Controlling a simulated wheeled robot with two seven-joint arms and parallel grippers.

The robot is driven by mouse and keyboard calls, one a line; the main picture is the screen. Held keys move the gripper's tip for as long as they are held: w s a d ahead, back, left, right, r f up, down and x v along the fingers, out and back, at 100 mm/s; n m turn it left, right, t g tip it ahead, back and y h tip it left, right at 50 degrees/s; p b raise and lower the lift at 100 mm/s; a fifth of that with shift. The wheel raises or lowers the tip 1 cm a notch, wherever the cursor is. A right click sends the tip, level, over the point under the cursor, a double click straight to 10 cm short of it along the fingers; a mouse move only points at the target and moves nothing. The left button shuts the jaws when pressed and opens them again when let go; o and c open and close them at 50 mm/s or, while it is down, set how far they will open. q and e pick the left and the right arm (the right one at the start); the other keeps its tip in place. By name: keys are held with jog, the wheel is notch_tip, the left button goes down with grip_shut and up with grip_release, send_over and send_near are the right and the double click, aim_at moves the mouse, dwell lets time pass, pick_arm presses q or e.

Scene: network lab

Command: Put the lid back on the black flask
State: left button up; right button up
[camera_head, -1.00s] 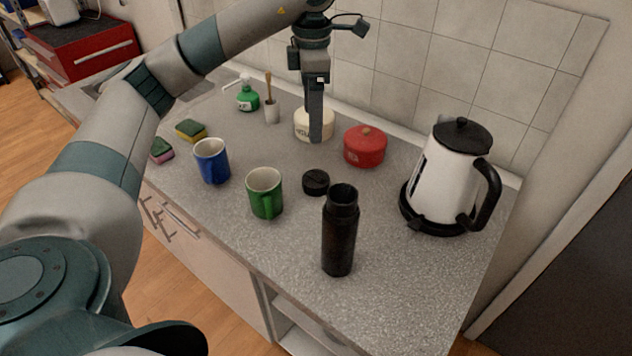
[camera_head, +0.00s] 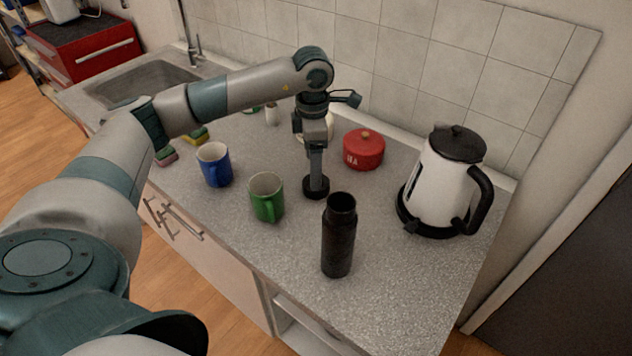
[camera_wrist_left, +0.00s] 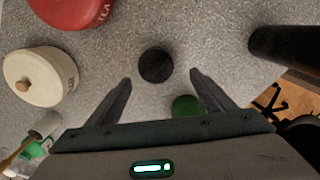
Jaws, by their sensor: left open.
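The black flask (camera_head: 339,240) stands upright and uncapped near the front of the grey counter. Its dark body also shows at the right of the left wrist view (camera_wrist_left: 285,45). The round black lid (camera_head: 316,191) lies on the counter behind and left of the flask, partly covered by my left gripper (camera_head: 317,180). In the left wrist view the lid (camera_wrist_left: 156,65) lies just ahead of the fingertips. There my left gripper (camera_wrist_left: 160,80) is open and empty, its fingers spread to either side of the lid's line. My right gripper is not in view.
A green mug (camera_head: 267,199) and a blue mug (camera_head: 214,165) stand left of the lid. A red pot (camera_head: 363,150) stands behind it, near a cream jar (camera_wrist_left: 40,77). A white kettle (camera_head: 444,185) stands on the right. Counter between lid and kettle is clear.

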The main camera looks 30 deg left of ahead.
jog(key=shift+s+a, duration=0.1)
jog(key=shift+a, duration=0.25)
pick_arm(q)
jog(key=shift+w+a+f+p, duration=0.1)
jog(key=shift+w+f+p, duration=0.05)
jog(key=shift+f+p, duration=0.7)
notch_tip(320, 180, down, 2)
jog(key=shift+w+f+p, duration=0.1)
jog(key=shift+w+p, duration=0.05)
jog(key=shift+p, duration=0.45)
jog(key=shift+f, duration=0.7)
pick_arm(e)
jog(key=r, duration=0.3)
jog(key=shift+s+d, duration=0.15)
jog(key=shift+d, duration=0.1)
pick_arm(q)
jog(key=shift+c, duration=0.3)
jog(key=c, duration=1.1)
